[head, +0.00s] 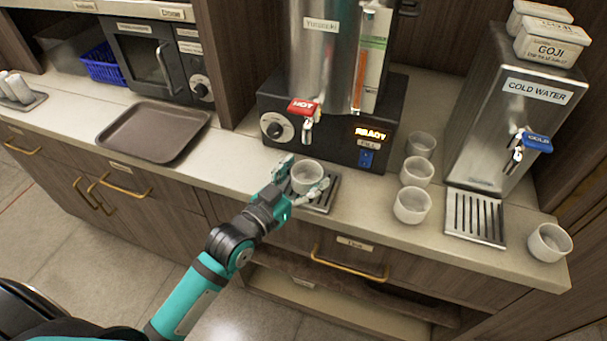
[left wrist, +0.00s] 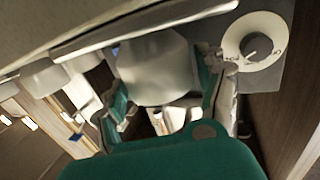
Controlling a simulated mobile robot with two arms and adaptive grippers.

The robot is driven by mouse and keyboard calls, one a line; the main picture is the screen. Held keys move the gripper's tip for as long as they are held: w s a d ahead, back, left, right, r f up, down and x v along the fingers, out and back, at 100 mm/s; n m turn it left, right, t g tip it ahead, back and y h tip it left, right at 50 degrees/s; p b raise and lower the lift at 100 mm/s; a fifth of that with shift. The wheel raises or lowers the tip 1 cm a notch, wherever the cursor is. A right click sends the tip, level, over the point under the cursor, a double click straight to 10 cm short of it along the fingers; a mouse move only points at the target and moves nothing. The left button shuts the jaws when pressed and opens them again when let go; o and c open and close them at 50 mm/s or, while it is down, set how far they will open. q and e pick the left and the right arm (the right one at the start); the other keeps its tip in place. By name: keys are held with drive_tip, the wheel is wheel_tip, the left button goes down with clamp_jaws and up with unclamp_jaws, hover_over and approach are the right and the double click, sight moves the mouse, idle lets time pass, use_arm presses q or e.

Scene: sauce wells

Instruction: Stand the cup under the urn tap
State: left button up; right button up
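A pale cup (head: 307,176) is between the fingers of my left gripper (head: 303,180), in front of the steel urn (head: 322,50). The fingers lie against its two sides and look closed on it. In the left wrist view the cup (left wrist: 158,70) fills the gap between the fingers (left wrist: 165,95). It is upright over the slotted drip tray (head: 325,192), a little in front of and below the urn tap (head: 307,128) with its red HOT handle. Its base is hidden, so I cannot tell whether it touches the tray. My right gripper is out of view.
Several similar cups stand to the right, such as the nearest one (head: 412,205) and one by the counter's end (head: 549,242). The cold water dispenser (head: 515,110) has its own drip tray (head: 475,217). A brown tray (head: 152,131) lies on the left counter.

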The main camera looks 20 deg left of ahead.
use_arm(q)
drive_tip(key=shift+o, duration=0.8)
drive_tip(key=shift+r, duration=0.25)
drive_tip(key=b+v, duration=0.1)
drive_tip(key=v, duration=1.1)
drive_tip(key=shift+f, duration=0.1)
